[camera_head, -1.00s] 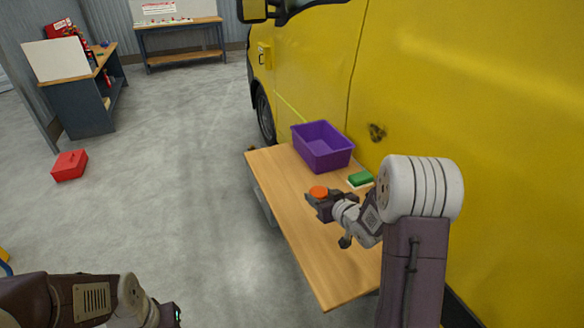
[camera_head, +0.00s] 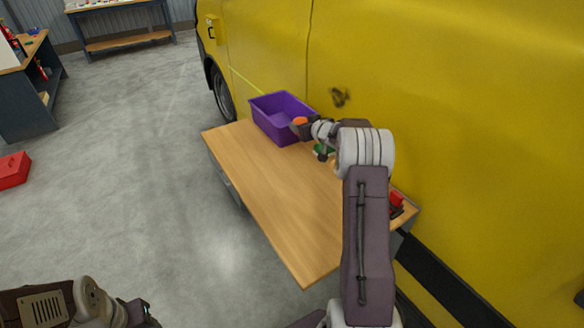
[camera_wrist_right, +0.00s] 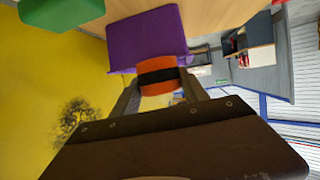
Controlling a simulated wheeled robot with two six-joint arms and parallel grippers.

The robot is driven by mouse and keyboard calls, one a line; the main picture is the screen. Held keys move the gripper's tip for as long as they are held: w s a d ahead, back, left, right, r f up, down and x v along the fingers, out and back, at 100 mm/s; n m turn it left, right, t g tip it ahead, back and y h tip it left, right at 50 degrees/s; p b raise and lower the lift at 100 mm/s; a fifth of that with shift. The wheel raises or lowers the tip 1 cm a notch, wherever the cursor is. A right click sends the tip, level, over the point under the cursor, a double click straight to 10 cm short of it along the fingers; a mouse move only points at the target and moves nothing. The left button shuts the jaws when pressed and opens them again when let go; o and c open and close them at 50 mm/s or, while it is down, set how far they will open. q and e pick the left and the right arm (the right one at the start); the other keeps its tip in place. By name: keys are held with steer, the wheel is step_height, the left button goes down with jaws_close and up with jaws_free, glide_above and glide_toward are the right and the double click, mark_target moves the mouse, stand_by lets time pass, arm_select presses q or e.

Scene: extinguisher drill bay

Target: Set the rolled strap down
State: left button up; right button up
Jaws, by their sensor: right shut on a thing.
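The rolled strap (camera_head: 300,121) is a small orange roll. It also shows in the right wrist view (camera_wrist_right: 158,77), with a dark band across its middle. My right gripper (camera_head: 304,127) is shut on it, a finger on each side in the wrist view. In the head view the strap overlaps the right part of the purple bin (camera_head: 262,115); how high it is above the bin is hard to tell. My left gripper (camera_head: 140,312) is at the bottom left, away from the table, and its jaws do not show clearly.
The wooden table (camera_head: 262,180) stands against a yellow van (camera_head: 450,110). A green block (camera_head: 322,151) is partly hidden by my right arm. A red object (camera_head: 397,203) lies at the table's right side. The table's left and front are clear. A red box (camera_head: 12,170) is on the floor.

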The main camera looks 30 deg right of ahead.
steer(key=s+a+f+y, duration=0.1)
steer(key=s+a+f, duration=0.15)
steer(key=s, duration=0.75)
steer(key=h+b, duration=0.1)
steer(key=b, duration=0.4)
glide_above(293, 167)
steer(key=shift+m, duration=0.3)
step_height(293, 167, down, 5)
steer(key=shift+r, duration=0.1)
step_height(293, 167, down, 4)
steer(key=shift+b, duration=0.55)
